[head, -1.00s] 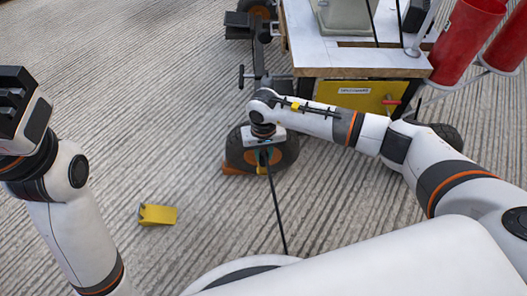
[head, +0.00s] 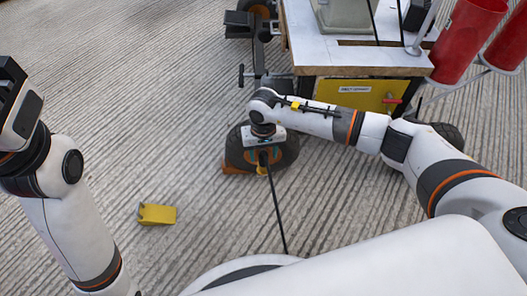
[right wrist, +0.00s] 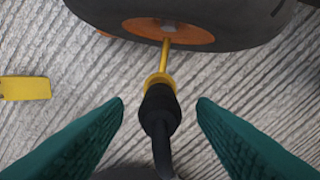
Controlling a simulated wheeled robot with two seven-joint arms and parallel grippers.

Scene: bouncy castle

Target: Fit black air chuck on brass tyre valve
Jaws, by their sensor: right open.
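The brass tyre valve (right wrist: 166,58) sticks out from the orange hub of a black-tyred wheel (right wrist: 240,22) in the right wrist view. The black air chuck (right wrist: 160,110) lines up with the valve, its yellow collar meeting the valve's outer end; how deep it sits cannot be told. My right gripper (right wrist: 161,102) is open, with one green finger on each side of the chuck and a gap on both sides. In the head view my right gripper (head: 264,150) hangs over the wheel and hides the chuck. My left gripper (head: 14,95) is at the left edge, away from the wheel; its fingers are unclear.
A black hose (head: 277,210) runs from the chuck towards my base. A yellow chock (head: 157,214) lies on the ribbed floor, and an orange chock (head: 232,168) sits against the wheel. A cart with a worktop (head: 380,62) and red cylinders (head: 466,38) stand behind.

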